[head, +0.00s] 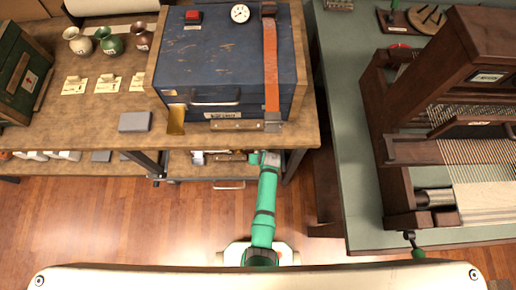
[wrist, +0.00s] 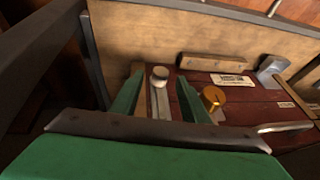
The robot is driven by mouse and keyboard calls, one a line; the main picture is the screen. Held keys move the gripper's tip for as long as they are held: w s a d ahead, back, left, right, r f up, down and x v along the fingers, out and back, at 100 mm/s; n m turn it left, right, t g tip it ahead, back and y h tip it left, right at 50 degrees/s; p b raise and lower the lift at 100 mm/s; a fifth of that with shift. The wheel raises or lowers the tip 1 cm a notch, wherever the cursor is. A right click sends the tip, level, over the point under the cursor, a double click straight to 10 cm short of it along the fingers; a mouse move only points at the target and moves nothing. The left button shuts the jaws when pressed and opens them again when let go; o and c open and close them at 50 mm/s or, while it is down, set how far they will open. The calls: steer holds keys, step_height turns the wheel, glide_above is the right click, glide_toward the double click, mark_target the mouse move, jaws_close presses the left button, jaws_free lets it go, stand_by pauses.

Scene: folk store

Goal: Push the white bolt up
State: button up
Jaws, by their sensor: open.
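The white bolt (wrist: 160,74) shows in the wrist view as a pale round knob at the top of a light metal strip on a dark red wooden front (wrist: 243,104). My gripper (wrist: 160,92) is open, with one green finger to the left of the bolt and the other to its right. No clear contact between the fingers and the knob can be seen. In the head view my gripper (head: 262,157) reaches under the table's front edge. I cannot make out the bolt there.
In the wrist view, a brass knob (wrist: 213,97), a metal handle (wrist: 285,127) and a wooden bar (wrist: 212,62) are to the right of my gripper. In the head view, a blue chest (head: 222,60) stands on the table (head: 105,120) above. A loom (head: 440,90) stands to the right.

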steer(key=shift+x, duration=1.7)
